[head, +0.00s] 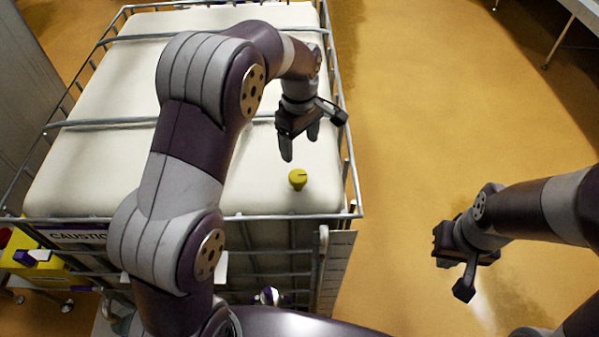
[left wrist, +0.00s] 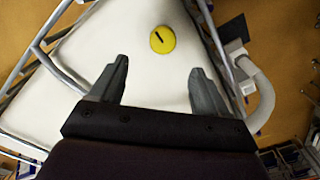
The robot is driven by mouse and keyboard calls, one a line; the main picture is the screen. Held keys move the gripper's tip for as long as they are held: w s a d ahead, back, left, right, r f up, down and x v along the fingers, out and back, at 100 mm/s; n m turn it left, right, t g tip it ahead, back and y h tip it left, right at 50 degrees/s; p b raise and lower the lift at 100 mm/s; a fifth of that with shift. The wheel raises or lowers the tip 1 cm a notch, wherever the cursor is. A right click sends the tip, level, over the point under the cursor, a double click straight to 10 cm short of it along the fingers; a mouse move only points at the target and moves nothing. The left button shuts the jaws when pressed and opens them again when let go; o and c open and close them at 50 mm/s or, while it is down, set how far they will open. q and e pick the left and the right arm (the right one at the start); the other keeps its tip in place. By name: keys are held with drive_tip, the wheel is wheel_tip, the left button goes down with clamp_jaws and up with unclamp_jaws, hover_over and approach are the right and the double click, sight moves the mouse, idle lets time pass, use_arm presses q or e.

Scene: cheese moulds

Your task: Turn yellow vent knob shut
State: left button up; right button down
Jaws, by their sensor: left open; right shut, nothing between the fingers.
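The yellow vent knob (head: 298,179) stands on the white top of the caged tank, near its front right corner. It has a dark line across its top. My left gripper (head: 300,148) is open and empty above the tank, a little behind the knob in the head view. In the left wrist view the knob (left wrist: 162,39) lies beyond and between the two open fingertips (left wrist: 160,78), apart from both. My right gripper (head: 465,275) is shut and empty, over the floor to the right of the tank.
The white tank (head: 90,180) sits in a grey metal cage, whose top rail (head: 290,216) runs close in front of the knob. A yellow container (head: 45,270) stands at the lower left. The orange floor (head: 430,130) right of the tank is clear.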

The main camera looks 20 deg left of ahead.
use_arm(q)
drive_tip(key=b, duration=0.3)
hover_over(298, 175)
drive_tip(key=f, duration=0.6)
drive_tip(key=shift+w, duration=0.25)
drive_tip(key=shift+s+f, duration=0.3)
drive_tip(key=shift+f, duration=0.25)
drive_tip(key=shift+s+f, duration=0.25)
drive_tip(key=shift+f, duration=0.3)
drive_tip(key=shift+w+f+p, duration=0.15)
drive_tip(key=shift+f+p, duration=0.3)
drive_tip(key=shift+f, duration=0.5)
drive_tip(key=shift+w+f, duration=0.3)
drive_tip(key=shift+f, duration=0.15)
drive_tip(key=shift+s, duration=0.15)
use_arm(e)
drive_tip(key=f, duration=0.3)
drive_tip(key=shift+s+a+f, duration=0.1)
drive_tip(key=shift+s+f, duration=0.05)
drive_tip(key=shift+s, duration=0.05)
use_arm(q)
drive_tip(key=shift+s+r, duration=0.1)
drive_tip(key=c, duration=1)
